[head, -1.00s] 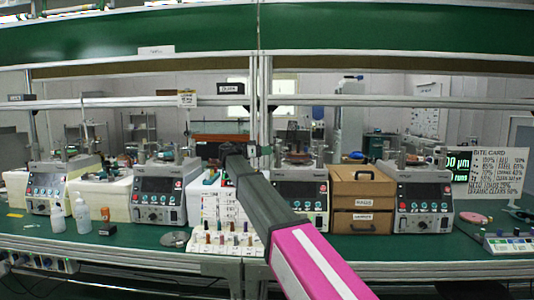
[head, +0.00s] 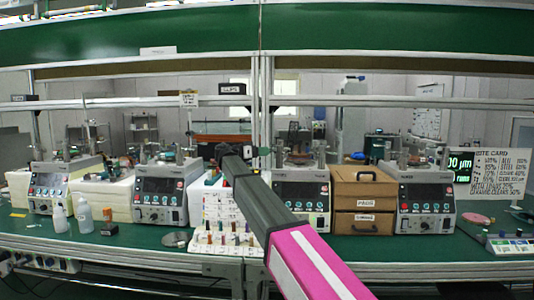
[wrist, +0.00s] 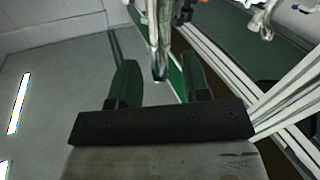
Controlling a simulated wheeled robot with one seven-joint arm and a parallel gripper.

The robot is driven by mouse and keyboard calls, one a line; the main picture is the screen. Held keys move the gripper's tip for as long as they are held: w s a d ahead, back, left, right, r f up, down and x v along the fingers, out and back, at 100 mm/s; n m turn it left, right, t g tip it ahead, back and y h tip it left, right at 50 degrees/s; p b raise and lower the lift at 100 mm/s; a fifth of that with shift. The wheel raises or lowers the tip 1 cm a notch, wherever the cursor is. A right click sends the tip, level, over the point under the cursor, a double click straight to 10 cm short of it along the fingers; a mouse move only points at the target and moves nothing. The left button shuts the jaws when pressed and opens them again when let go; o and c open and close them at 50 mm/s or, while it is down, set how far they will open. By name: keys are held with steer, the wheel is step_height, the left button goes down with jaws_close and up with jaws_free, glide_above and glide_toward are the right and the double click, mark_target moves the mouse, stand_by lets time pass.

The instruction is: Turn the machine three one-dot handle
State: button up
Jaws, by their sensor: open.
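Several lapping machines stand in a row on the green bench. The third from the left (head: 301,200) has a grey front panel with a dark screen, and metal fittings on top. I cannot make out a one-dot handle or any dot marks, and my arm passes in front of the machine's left side. My gripper (wrist: 160,78) is open in the wrist view, with one dark green finger on each side. A shiny metal rod (wrist: 158,45) shows between the fingers; I cannot tell its distance or whether it is the handle. Nothing is held.
Other machines stand at the far left (head: 62,190), centre left (head: 160,195) and right (head: 427,202). A wooden drawer box (head: 362,190) stands right of the third machine. Bottles (head: 83,214) and a rack of small coloured items (head: 222,240) occupy the front. Metal rails (head: 400,101) cross above.

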steer(key=v, duration=0.8)
steer(key=shift+a, duration=0.3)
steer(key=shift+s, duration=0.15)
